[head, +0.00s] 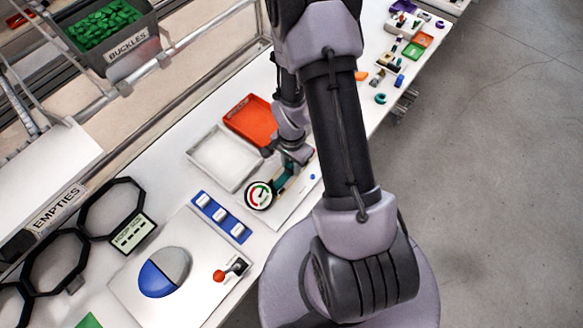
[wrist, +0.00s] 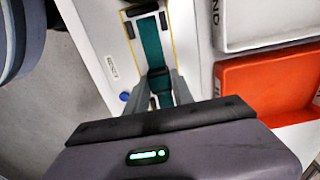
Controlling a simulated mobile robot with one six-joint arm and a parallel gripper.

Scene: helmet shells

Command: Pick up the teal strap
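The teal strap (wrist: 151,45) lies flat along a white, yellow-edged fixture, with dark clamp-like pieces at its far end and a dark piece across it nearer me. In the head view a bit of the strap (head: 281,182) shows beside a round dial, mostly hidden by my arm. My gripper (wrist: 161,85) points down at the strap in the wrist view, one grey finger on each side of it. The strap shows between the fingers. I cannot tell whether the fingers press on it or stand apart from it.
A red-orange tray (head: 250,118) and a white tray (head: 224,157) lie close by the strap. A red-knobbed lever (head: 230,270) is on a white panel.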

